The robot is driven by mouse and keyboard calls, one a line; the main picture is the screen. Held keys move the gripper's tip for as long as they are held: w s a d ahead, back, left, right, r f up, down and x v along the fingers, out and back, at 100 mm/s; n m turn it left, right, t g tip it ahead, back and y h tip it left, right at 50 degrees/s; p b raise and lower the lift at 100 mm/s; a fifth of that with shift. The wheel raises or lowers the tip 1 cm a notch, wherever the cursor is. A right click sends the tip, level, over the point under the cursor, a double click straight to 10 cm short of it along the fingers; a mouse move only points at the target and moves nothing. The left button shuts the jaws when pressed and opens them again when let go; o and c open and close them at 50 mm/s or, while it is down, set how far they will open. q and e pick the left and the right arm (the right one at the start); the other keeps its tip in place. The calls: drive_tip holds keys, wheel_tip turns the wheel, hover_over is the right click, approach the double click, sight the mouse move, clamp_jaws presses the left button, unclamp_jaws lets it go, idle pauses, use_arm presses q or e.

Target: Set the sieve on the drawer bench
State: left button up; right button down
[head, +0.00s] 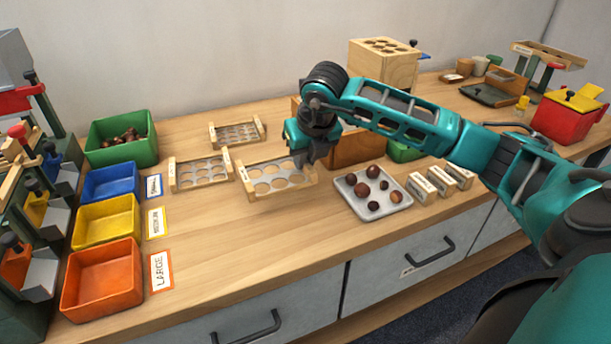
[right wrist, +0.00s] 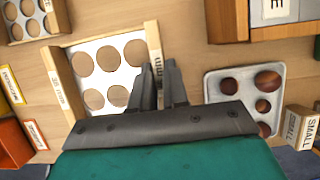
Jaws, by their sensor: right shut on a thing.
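A sieve with a grey plate of large round holes and wooden side rails (head: 262,186) is at the middle of the bench (head: 240,245). My right gripper (head: 303,160) is shut on its right-hand rail. In the right wrist view the fingers (right wrist: 158,85) are at that rail, and the sieve (right wrist: 62,85) extends left of them, its holes empty. It looks level and at or just above the bench top; I cannot tell whether it touches. My left gripper is not in view.
Two other sieves (head: 201,174) (head: 237,132) stand left and behind. A metal tray of chestnuts (head: 371,211) and small labelled blocks (head: 421,187) are to the right. Green (head: 150,151), blue, yellow and orange bins line the left. The bench front is clear above the drawers (head: 400,268).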

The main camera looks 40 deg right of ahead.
sight(305, 174)
wheel_tip(305, 174, down, 4)
drive_tip(key=shift+r+b, duration=0.2)
drive_tip(key=shift+b, duration=0.2)
drive_tip(key=shift+f, duration=0.35)
drive_tip(key=shift+f, duration=0.1)
drive_tip(key=c, duration=1.1)
unclamp_jaws()
